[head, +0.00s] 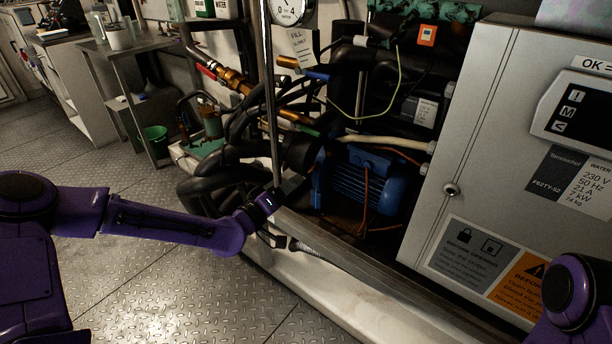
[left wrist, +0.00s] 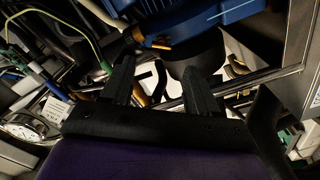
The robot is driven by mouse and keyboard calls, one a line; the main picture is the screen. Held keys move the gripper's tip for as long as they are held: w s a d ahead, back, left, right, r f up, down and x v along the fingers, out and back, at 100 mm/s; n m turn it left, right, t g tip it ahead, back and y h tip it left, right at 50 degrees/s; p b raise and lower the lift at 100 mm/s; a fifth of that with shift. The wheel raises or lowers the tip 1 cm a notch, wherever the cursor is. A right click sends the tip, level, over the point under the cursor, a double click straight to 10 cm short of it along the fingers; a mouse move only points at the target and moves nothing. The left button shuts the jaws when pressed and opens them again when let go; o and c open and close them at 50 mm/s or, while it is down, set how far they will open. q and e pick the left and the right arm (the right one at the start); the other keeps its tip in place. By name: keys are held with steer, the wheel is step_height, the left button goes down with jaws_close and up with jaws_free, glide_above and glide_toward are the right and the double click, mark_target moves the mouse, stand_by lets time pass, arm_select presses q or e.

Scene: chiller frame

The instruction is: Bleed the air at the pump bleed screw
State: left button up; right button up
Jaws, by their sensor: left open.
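The blue pump motor (head: 362,183) sits low in the open frame, with a black round pump body (head: 302,152) at its left end. My left gripper (head: 285,188) is at the frame's front, just below the pump body and close to a thin upright post. In the left wrist view, its two dark fingers (left wrist: 160,82) stand apart with nothing gripped between them. Beyond them show the blue motor (left wrist: 205,22) and a small brass fitting (left wrist: 158,46) beside it. I cannot tell whether this fitting is the bleed screw. My right gripper is out of view.
A grey control box (head: 470,150) closes off the right side. The thin upright post (head: 270,90) and black hoses (head: 225,165) crowd the left. The frame's pale lower rail (head: 330,300) runs along the front. A pressure gauge (head: 290,10) is above. The floor at left is clear.

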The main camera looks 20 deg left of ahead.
mark_target(310, 171)
arm_select(q)
steer(key=x, duration=0.7)
steer(key=shift+w+f, duration=0.15)
steer(key=shift+w, duration=0.05)
steer(key=c, duration=1.1)
steer(key=shift+o, duration=0.2)
steer(key=shift+m, duration=0.4)
steer(key=m+b, duration=0.1)
steer(key=m, duration=0.4)
steer(key=shift+d, duration=0.1)
steer(key=m+b, duration=0.1)
steer(key=m, duration=0.4)
steer(key=shift+m, duration=0.5)
